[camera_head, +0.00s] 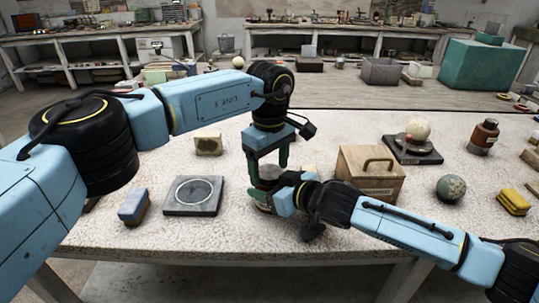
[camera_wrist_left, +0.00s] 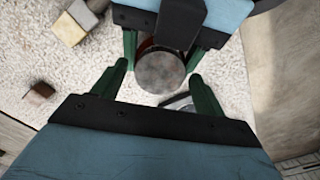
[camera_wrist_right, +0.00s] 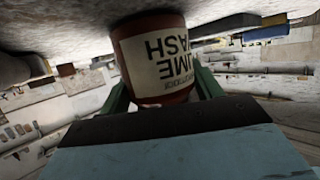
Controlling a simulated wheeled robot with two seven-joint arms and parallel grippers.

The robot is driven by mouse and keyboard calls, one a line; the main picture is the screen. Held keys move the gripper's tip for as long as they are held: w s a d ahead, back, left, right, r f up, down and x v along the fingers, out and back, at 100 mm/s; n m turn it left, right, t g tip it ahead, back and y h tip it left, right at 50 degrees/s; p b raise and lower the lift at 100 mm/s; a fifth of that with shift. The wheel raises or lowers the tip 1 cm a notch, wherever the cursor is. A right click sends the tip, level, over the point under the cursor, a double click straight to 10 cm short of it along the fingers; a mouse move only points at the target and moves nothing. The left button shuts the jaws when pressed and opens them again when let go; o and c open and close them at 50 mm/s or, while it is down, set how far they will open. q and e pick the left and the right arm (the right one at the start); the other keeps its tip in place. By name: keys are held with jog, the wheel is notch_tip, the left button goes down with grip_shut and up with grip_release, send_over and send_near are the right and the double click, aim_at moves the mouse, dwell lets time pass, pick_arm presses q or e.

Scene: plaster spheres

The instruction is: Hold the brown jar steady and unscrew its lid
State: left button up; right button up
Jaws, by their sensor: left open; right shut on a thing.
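The brown jar (camera_wrist_right: 158,60) has a cream label with dark lettering and shows upside down in the right wrist view. My right gripper (camera_wrist_right: 161,88) is shut on its body, one finger on each side. The round grey lid (camera_wrist_left: 160,72) shows from above in the left wrist view, with a sliver of brown jar beside it. My left gripper (camera_wrist_left: 158,70) points down over the lid, open, with its fingers on either side and gaps visible. In the head view, the left gripper (camera_head: 268,170) and right gripper (camera_head: 268,196) meet at the jar, which they mostly hide.
A wooden box with a handle (camera_head: 370,188) stands close right of the grippers. A grey slab with a ring (camera_head: 178,208) and a blue block (camera_head: 133,206) lie left. A green-grey sphere (camera_head: 451,188), a pale sphere on a stand (camera_head: 418,129) and another brown bottle (camera_head: 482,137) stand right.

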pick_arm(q)
jog(key=c, duration=1)
jog(key=n, duration=1)
jog(key=o, duration=1.1)
